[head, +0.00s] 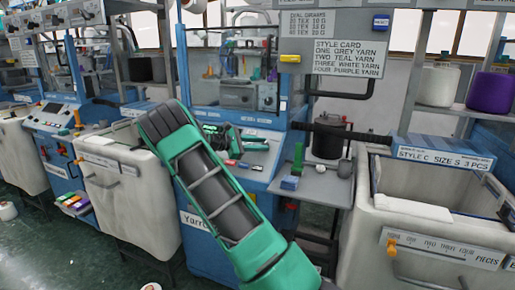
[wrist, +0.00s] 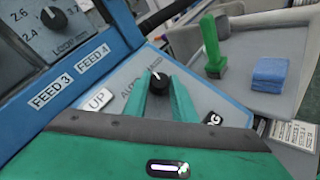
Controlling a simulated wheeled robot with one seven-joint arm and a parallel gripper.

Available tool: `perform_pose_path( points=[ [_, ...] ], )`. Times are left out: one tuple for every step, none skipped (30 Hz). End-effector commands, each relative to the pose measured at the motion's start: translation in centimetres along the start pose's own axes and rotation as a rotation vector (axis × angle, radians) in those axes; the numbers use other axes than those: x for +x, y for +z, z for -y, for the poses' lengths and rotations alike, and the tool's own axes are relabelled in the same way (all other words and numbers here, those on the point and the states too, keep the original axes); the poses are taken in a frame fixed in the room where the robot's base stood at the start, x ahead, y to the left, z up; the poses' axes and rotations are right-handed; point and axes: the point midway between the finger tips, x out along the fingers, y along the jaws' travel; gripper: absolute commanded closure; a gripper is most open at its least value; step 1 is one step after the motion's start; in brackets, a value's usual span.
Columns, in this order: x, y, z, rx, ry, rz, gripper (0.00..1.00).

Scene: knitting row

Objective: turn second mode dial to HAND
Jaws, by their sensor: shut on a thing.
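A black round dial (wrist: 158,79) with a white pointer mark sits on the light sloped panel in the wrist view. The mark points up and slightly left. My gripper (wrist: 160,84) has its two teal fingers closed on either side of this dial. The lettering beside the dial is partly covered by a finger, and I cannot read HAND anywhere. In the head view my gripper (head: 232,138) is over the console of the blue machine (head: 240,165), with the dial hidden.
A white UP label (wrist: 97,98) lies left of the fingers. Another dial (wrist: 54,18) is on the blue-framed panel above FEED 3 and FEED 4. A green upright piece (wrist: 212,45) and a blue block (wrist: 270,72) stand on the grey shelf at right. A cream bin (head: 400,215) stands further right.

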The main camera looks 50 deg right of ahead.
Motion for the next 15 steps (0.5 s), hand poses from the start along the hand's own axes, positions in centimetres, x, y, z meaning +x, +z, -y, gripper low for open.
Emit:
perform_pose_path(
  points=[
    [0.33, 0.19, -0.09, 0.023, -0.028, 0.008, 0.98],
    [0.34, 0.19, -0.1, 0.034, -0.042, 0.009, 0.98],
    [0.33, 0.19, -0.15, 0.049, -0.061, 0.01, 0.98],
    [0.35, 0.21, -0.12, 0.059, -0.075, 0.011, 0.98],
    [0.36, 0.22, -0.17, 0.069, -0.086, 0.012, 0.98],
    [0.37, 0.2, -0.15, 0.079, -0.101, 0.013, 0.98],
    [0.36, 0.2, -0.17, 0.087, -0.112, 0.013, 0.98],
    [0.37, 0.22, -0.18, 0.094, -0.121, 0.014, 0.98],
    [0.39, 0.25, -0.18, 0.103, -0.133, 0.014, 0.98],
    [0.39, 0.26, -0.21, 0.109, -0.14, 0.015, 0.98],
    [0.4, 0.25, -0.2, 0.114, -0.146, 0.015, 0.98],
    [0.4, 0.24, -0.16, 0.118, -0.154, 0.016, 0.98],
    [0.4, 0.23, -0.17, 0.122, -0.159, 0.016, 0.98],
    [0.39, 0.23, -0.19, 0.125, -0.162, 0.016, 0.98],
    [0.39, 0.23, -0.18, 0.128, -0.167, 0.016, 0.98]
  ],
)
